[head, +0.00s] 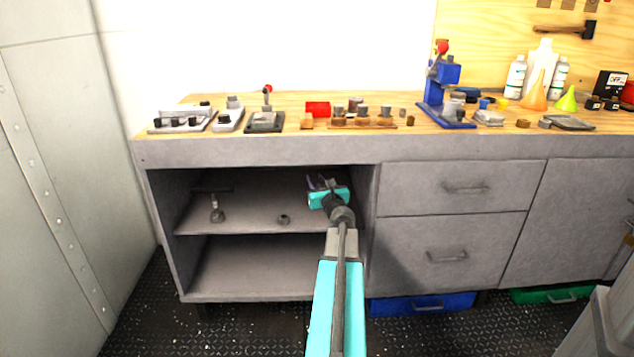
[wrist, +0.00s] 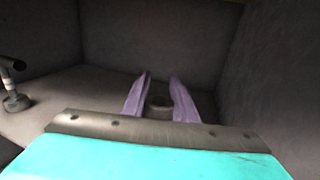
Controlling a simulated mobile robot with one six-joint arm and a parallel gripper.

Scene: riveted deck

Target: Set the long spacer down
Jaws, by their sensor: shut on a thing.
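My gripper (head: 322,183) reaches into the upper open shelf compartment (head: 250,213) of the grey bench, near its right wall. In the wrist view my gripper's two purple fingers (wrist: 162,82) are closed around a small dark round piece with a hollow end, the long spacer (wrist: 160,102). Its length is mostly hidden by the fingers and the gripper body. In the head view I cannot make out the spacer. I cannot tell whether its lower end touches the shelf.
On the same shelf a T-handled tool (head: 215,208) stands at left, also in the wrist view (wrist: 14,92). A small ring-like part (head: 284,219) lies left of my gripper. Shelf floor between them is clear. The benchtop (head: 285,100) above carries several fixtures.

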